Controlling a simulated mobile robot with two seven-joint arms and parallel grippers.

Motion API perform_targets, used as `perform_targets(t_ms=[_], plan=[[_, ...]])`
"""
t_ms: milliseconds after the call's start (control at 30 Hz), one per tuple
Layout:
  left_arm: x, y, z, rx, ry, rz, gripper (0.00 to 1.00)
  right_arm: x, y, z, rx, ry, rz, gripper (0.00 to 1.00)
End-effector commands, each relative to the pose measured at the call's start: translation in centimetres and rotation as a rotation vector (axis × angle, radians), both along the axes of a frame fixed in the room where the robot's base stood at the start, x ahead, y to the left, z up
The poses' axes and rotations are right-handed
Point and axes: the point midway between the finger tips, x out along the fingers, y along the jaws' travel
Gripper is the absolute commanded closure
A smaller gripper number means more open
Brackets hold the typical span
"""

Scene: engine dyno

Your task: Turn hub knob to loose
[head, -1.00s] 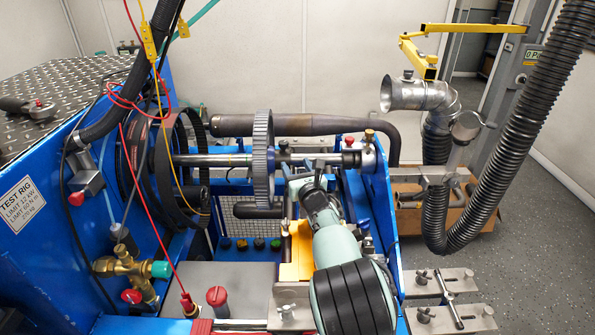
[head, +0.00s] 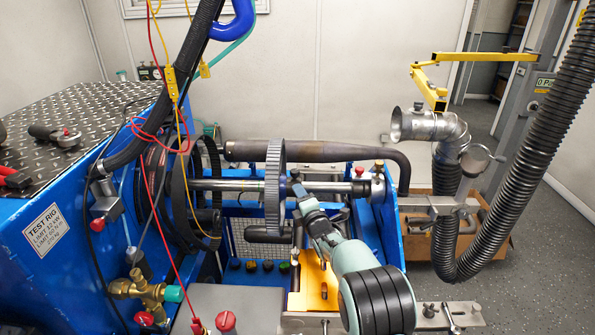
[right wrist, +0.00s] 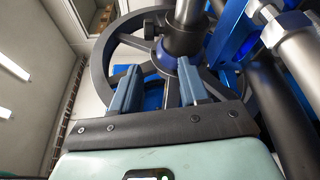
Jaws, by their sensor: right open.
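The spoked grey wheel (head: 274,187) sits on the horizontal steel shaft (head: 328,187) of the blue test rig. In the right wrist view its hub carries a black collar (right wrist: 180,42) with a blue ring below. A small dark knob (right wrist: 151,27) sticks out on the collar's left side. My right gripper (head: 297,189) is open at the hub, just right of the wheel in the head view. In the right wrist view its two blue-grey fingers (right wrist: 158,70) point at the hub with nothing between them. The knob lies beyond the fingertips. No loose marking is legible. My left gripper is out of view.
Black belt pulleys (head: 202,180) and hanging red and yellow cables stand left of the wheel. A dark exhaust pipe (head: 310,151) runs behind the shaft. A bearing block with a red knob (head: 379,167) holds the shaft's right end. A yellow plate (head: 313,285) lies below.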

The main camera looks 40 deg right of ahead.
Motion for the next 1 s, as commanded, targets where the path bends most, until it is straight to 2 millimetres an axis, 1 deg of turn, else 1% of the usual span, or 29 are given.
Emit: perform_targets(t_ms=[33, 200, 400, 467, 500, 533, 600, 700, 867, 1000], plan=[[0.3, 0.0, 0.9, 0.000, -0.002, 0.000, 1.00, 0.2, -0.5, 0.7, 0.142, -0.053, -0.010, 0.56], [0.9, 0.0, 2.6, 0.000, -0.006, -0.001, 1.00, 1.2, -1.0, 2.1, 0.665, -0.248, -0.027, 0.56], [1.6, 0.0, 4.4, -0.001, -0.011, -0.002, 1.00, 2.0, -1.7, 4.7, 1.185, -0.453, -0.034, 0.56], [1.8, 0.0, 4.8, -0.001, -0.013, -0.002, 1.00, 2.2, -1.9, 5.5, 1.316, -0.506, -0.032, 0.56], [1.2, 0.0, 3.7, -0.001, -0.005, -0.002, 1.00, 1.9, -2.1, 4.2, 1.392, -0.531, -0.036, 0.56], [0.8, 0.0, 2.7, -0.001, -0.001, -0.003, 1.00, 1.7, -2.1, 3.1, 1.446, -0.546, -0.039, 0.56], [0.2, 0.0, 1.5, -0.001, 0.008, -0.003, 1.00, 1.5, -2.3, 1.9, 1.549, -0.581, -0.043, 0.56], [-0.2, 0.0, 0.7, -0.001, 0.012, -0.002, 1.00, 1.4, -2.5, 1.3, 1.653, -0.620, -0.043, 0.56], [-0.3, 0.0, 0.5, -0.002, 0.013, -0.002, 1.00, 1.6, -2.4, 0.9, 1.670, -0.623, -0.041, 0.56], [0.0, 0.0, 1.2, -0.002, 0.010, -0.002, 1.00, 2.9, -2.8, 1.2, 1.670, -0.624, -0.040, 0.56]])
